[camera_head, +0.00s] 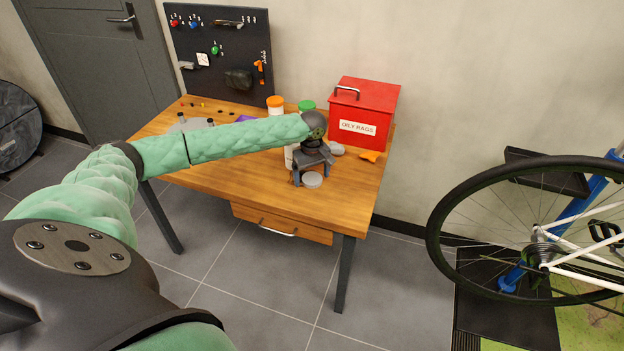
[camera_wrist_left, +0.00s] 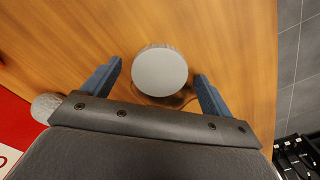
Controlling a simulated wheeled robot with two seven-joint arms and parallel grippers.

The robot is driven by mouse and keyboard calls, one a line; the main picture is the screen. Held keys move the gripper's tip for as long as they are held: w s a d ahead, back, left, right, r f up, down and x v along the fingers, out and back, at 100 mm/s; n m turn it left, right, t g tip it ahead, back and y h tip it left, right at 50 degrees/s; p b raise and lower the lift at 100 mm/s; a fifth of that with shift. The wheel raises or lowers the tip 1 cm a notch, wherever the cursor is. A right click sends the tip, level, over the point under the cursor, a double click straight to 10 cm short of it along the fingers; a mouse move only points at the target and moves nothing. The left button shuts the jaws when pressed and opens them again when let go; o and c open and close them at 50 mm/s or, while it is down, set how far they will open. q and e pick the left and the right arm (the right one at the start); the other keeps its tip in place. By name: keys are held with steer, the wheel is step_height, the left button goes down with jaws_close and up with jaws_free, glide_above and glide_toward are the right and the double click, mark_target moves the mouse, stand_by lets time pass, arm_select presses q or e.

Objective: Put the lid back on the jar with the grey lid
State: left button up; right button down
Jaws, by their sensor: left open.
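A round grey lid (camera_head: 312,180) lies on the workbench near its front edge. In the left wrist view the lid (camera_wrist_left: 160,71) sits between the spread fingers of my left gripper (camera_wrist_left: 157,69), apart from both. My left gripper (camera_head: 311,173) is open and empty, pointing down just behind and above the lid. A pale jar-like body (camera_head: 289,157) shows partly beside the gripper; the gripper and arm hide most of it, so I cannot tell whether it is open. My right gripper is out of view.
A white jar with an orange lid (camera_head: 275,103) and a green-lidded jar (camera_head: 307,106) stand behind my arm. A red OILY RAGS bin (camera_head: 365,112) stands at the back right. A small grey object (camera_head: 336,149) and an orange item (camera_head: 370,156) lie right of the gripper.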

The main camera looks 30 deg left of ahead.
mark_target(312, 179)
arm_select(q)
steer(key=c, duration=1)
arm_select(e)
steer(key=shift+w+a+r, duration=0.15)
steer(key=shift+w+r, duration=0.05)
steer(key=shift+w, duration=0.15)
arm_select(q)
steer(key=shift+r, duration=0.1)
steer(key=shift+c, duration=0.2)
